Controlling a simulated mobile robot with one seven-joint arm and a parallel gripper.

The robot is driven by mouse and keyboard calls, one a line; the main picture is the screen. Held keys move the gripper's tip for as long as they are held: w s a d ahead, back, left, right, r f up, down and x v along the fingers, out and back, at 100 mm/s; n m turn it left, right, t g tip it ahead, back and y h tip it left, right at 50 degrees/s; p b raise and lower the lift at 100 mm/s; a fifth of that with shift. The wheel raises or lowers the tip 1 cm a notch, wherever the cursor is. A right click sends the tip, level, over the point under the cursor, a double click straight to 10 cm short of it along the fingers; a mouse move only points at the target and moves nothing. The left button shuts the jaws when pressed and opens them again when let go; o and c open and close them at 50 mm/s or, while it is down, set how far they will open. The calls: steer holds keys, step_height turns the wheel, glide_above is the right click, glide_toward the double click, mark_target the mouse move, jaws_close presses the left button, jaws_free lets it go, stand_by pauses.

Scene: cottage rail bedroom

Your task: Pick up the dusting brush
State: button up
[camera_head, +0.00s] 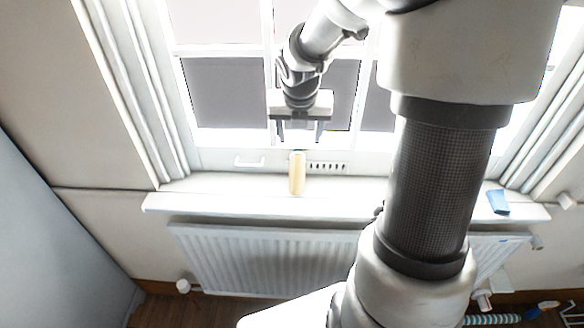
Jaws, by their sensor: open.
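My gripper (299,134) is open and empty, fingers pointing down, in front of the window. A pale yellow, elongated block-like object (297,173) is on the white windowsill (230,196), just below my gripper in the picture and apart from the fingers. I cannot tell whether it is the dusting brush; no bristles show. A teal striped, rod-like thing (492,319) lies at the bottom right, partly cut off by the frame edge, and its kind is also unclear.
A small blue object (498,201) lies at the sill's right end. The window (225,92) with its handle stands behind the sill. A white radiator (265,262) is below it. My arm hides part of the sill and radiator. The sill's left part is clear.

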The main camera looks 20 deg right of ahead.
steer(key=b, duration=0.2)
glide_toward(297, 159)
steer(key=x, duration=0.5)
steer(key=shift+d+f, duration=0.25)
steer(key=shift+d, duration=0.05)
steer(key=shift+a+b+x, duration=0.2)
steer(key=shift+b+x, duration=0.25)
steer(key=shift+x, duration=2.2)
steer(key=c, duration=1.3)
steer(key=shift+r, duration=0.1)
steer(key=shift+s+a+r, duration=0.1)
steer(key=shift+s+r, duration=0.1)
steer(key=shift+r, duration=0.3)
steer(key=r, duration=0.2)
steer(key=r+p, duration=0.1)
steer(key=r, duration=0.3)
steer(key=shift+s+a+r, duration=0.1)
steer(key=shift+s, duration=0.15)
steer(key=s+a, duration=0.3)
steer(key=s, duration=0.5)
steer(key=s+a, duration=0.4)
steer(key=s, duration=0.5)
steer(key=shift+s+a, duration=0.2)
steer(key=shift+s, duration=0.1)
